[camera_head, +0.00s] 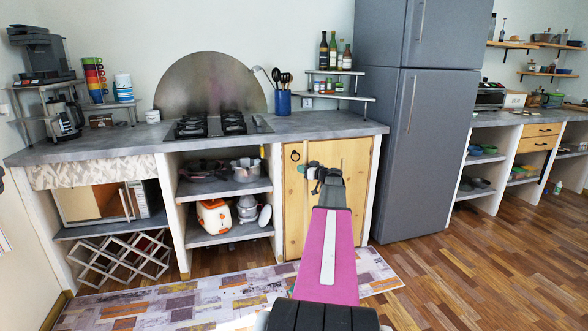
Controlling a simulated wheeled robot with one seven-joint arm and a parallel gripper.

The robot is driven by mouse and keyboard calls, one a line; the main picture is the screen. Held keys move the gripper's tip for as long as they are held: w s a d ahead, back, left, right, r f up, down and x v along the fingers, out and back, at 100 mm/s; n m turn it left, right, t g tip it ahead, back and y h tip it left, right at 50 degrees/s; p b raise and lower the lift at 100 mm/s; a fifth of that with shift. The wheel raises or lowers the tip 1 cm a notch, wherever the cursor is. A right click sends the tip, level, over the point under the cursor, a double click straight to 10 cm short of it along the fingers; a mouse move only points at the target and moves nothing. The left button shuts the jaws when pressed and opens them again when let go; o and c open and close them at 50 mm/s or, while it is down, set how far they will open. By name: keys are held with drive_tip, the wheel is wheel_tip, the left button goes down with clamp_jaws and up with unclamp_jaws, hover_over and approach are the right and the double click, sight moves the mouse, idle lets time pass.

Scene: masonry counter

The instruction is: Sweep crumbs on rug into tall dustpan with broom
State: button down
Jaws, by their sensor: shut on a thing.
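The patterned rug (190,301) lies on the wooden floor in front of the counter, partly behind my arm. I cannot make out crumbs on it. My gripper (318,174) is at the end of my magenta arm, in front of the wooden cabinet door. It is small and seen from behind. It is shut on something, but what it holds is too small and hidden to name. I cannot make out a broom or a tall dustpan in this view.
The masonry counter (110,151) has open shelves with pots and a wooden door (354,165) behind my gripper. A grey fridge (430,150) stands to the right. The wooden floor (480,270) at the right is clear.

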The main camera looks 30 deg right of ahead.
wheel_tip(320, 180, up, 5)
drive_tip(key=shift+f, duration=0.2)
idle(0.5)
